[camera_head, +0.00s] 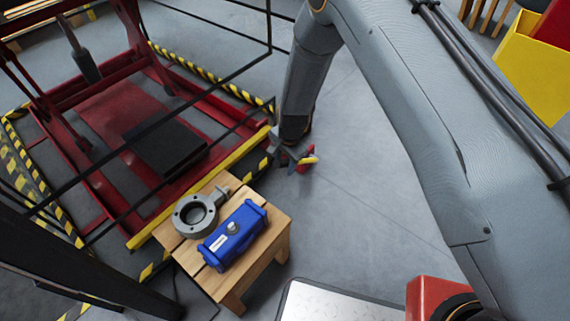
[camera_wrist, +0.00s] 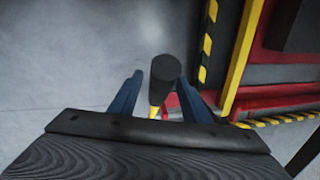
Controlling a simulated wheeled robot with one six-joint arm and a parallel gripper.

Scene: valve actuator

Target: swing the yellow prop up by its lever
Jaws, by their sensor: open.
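My gripper (camera_head: 297,157) points down beside the red lift frame in the head view, open. In the wrist view, its two blue fingers (camera_wrist: 160,84) stand apart on either side of a black cylindrical grip (camera_wrist: 166,68), which looks like the prop's lever. I cannot tell whether the fingers touch it. A bit of yellow (camera_wrist: 153,112) shows at the lower end of the grip, with red beside it. In the head view, a small yellow part (camera_head: 310,160) shows by the fingers. Most of the prop is hidden.
The red lift frame (camera_head: 190,65) has a yellow front bar (camera_head: 165,217) and black-and-yellow striped edges. A wooden table (camera_head: 262,262) holds a blue actuator (camera_head: 233,235) and a grey valve body (camera_head: 194,214). Black rails cross above the lift. Grey floor right of my gripper is clear.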

